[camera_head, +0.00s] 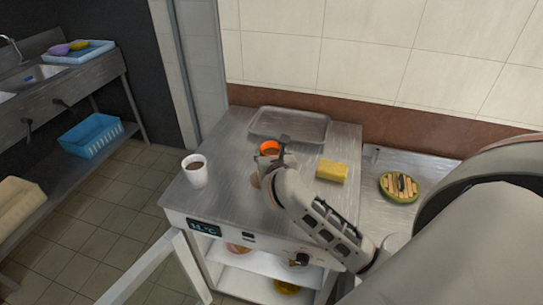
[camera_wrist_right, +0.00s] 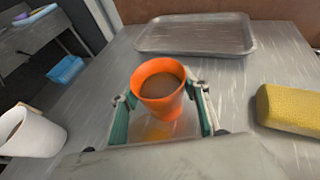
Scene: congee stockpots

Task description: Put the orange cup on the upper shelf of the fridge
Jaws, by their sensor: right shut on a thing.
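The orange cup (camera_wrist_right: 159,88) holds a brown liquid and stands upright between the fingers of my right gripper (camera_wrist_right: 162,110), which is shut on it. In the head view the orange cup (camera_head: 269,148) shows above the steel top, partly hidden by my right gripper (camera_head: 270,160). The fridge (camera_head: 255,250) is the steel-topped unit below, with a temperature display on its front. Its door (camera_head: 150,268) appears swung open to the left, and shelves with several items show inside. My left gripper is not in view.
A white cup (camera_head: 195,171) with brown liquid stands at the top's left edge. A yellow sponge (camera_head: 332,171) lies right of my gripper, and a metal tray (camera_head: 289,125) lies at the back. A green plate (camera_head: 399,187) sits on the right counter.

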